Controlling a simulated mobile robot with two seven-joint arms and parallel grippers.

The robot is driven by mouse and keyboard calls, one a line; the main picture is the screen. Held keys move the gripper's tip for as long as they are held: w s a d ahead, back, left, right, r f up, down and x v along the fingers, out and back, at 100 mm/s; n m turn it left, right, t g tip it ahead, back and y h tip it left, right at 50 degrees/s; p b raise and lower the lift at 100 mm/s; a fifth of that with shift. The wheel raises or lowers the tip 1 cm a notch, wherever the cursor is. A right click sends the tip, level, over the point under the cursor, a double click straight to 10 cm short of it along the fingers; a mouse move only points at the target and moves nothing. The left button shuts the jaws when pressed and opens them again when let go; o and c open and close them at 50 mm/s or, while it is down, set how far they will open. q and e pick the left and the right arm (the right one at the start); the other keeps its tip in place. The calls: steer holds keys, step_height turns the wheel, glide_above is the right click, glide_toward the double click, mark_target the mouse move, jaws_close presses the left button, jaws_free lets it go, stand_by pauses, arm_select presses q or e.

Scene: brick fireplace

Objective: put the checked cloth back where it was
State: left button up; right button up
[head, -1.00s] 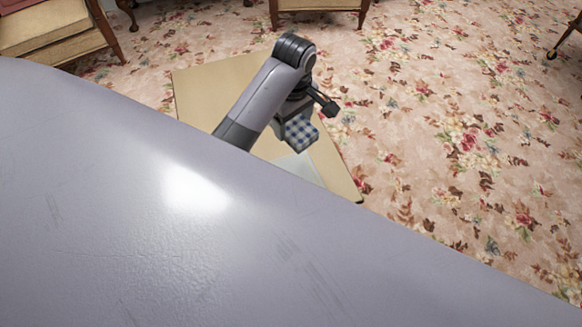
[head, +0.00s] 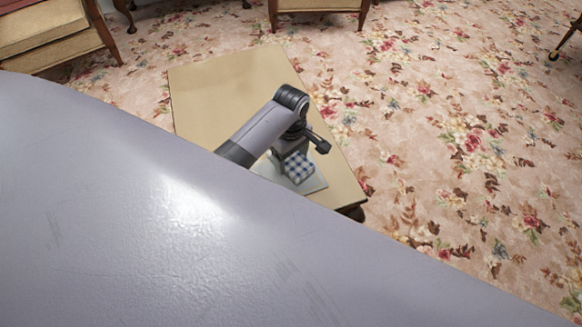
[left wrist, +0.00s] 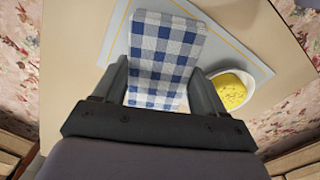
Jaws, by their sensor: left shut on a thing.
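The blue-and-white checked cloth (head: 299,167) is a folded, flat block. In the left wrist view the cloth (left wrist: 165,45) lies between the two fingers. My left gripper (left wrist: 160,78) is shut on it; in the head view the left gripper (head: 291,157) is low over the table. The cloth is over a pale grey mat (head: 317,184) with a yellow line, which the left wrist view also shows (left wrist: 238,52). I cannot tell whether the cloth touches the mat. My right gripper is not in view.
The mat lies on a light wooden table (head: 215,92). A white bowl (left wrist: 247,82) with yellow contents (left wrist: 231,92) stands beside the right finger, partly on the mat. Bare tabletop lies farther back. Flowered carpet (head: 450,120) surrounds the table; wooden furniture (head: 52,35) stands at the back left.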

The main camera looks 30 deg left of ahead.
mark_target(291, 160)
arm_select(q)
step_height(291, 160, down, 4)
steer(key=shift+b, duration=0.65)
steer(key=o, duration=1)
